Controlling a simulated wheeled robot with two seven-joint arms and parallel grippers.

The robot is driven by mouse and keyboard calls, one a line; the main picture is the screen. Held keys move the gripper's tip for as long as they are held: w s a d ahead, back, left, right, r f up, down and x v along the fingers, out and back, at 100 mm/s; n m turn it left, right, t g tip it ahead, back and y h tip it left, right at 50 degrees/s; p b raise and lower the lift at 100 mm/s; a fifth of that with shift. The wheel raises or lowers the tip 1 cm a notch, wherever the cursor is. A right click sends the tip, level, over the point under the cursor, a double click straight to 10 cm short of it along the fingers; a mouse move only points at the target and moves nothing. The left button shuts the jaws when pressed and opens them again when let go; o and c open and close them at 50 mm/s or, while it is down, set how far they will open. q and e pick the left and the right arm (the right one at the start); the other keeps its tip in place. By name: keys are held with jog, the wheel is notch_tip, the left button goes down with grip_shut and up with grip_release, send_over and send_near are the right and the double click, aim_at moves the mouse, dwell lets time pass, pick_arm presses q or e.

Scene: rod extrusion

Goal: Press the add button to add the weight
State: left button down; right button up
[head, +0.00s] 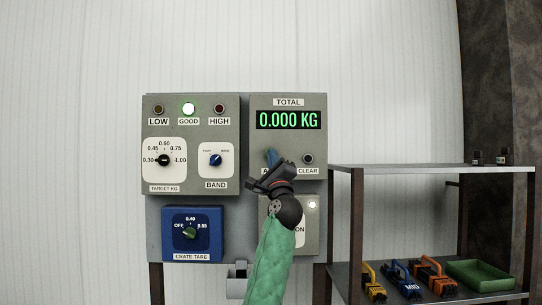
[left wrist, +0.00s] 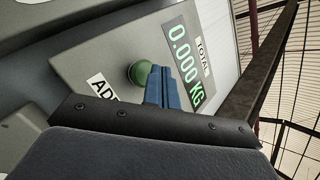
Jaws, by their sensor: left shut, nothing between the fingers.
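The total panel (head: 288,139) is a grey box with a green display (head: 289,119) reading 0.000 KG. The green add button (left wrist: 140,72) shows in the left wrist view beside its ADD label (left wrist: 102,88). In the head view my left gripper hides the button and most of that label. My left gripper (head: 271,156) is shut and empty, its blue fingers (left wrist: 172,88) pointing at the panel right beside the button. I cannot tell whether the fingertips touch it. The CLEAR button (head: 308,159) is just right of the gripper. My right gripper is not in view.
A grey panel (head: 190,102) at left has LOW, GOOD and HIGH lamps, with GOOD lit, and dials. A blue crate tare box (head: 192,252) sits below. A shelf (head: 432,169) at right holds weights and a green tray (head: 480,275).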

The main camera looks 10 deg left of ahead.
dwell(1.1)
pick_arm(q)
jog(key=shift+w, duration=0.1)
dwell(0.4)
jog(key=shift+w+a, duration=0.1)
jog(key=shift+w, duration=0.2)
dwell(0.3)
jog(key=shift+w+b, duration=0.15)
jog(key=shift+b, duration=0.15)
